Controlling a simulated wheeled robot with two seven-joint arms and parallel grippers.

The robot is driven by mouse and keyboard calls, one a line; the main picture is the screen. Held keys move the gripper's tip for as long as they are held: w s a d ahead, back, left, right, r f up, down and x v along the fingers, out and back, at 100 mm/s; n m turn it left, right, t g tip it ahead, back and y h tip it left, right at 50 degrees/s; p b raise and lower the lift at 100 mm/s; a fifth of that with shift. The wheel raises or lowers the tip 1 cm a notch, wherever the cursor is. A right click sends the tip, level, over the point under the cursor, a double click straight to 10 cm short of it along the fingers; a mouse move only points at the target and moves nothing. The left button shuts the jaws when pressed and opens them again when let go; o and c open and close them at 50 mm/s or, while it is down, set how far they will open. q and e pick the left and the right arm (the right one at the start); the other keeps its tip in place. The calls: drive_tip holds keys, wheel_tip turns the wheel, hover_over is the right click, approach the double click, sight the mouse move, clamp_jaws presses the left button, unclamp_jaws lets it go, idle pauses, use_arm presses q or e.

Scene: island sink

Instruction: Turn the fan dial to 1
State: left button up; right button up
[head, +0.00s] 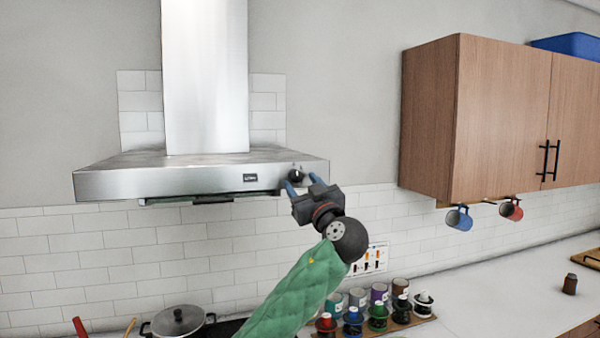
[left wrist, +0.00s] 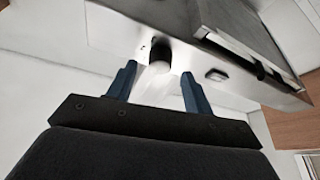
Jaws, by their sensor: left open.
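The fan dial (head: 296,174) is a small black knob on the front face of the steel range hood (head: 130,183), near its right end. It also shows in the left wrist view (left wrist: 160,49), just beyond and between the two blue fingertips. My left gripper (head: 301,182) is open with nothing in it, in front of the hood at the dial. The gripper partly covers the area around the dial in the head view, and I cannot tell whether a finger touches it. The dial's marks are too small to read. My right gripper is not in view.
A small dark display (head: 250,178) sits left of the dial. A wooden wall cabinet (head: 430,120) is to the right, with a blue mug (head: 459,218) and a red mug (head: 511,210) hanging below.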

use_arm(q)
drive_tip(key=shift+p+x, duration=0.45)
drive_tip(key=shift+x, duration=0.55)
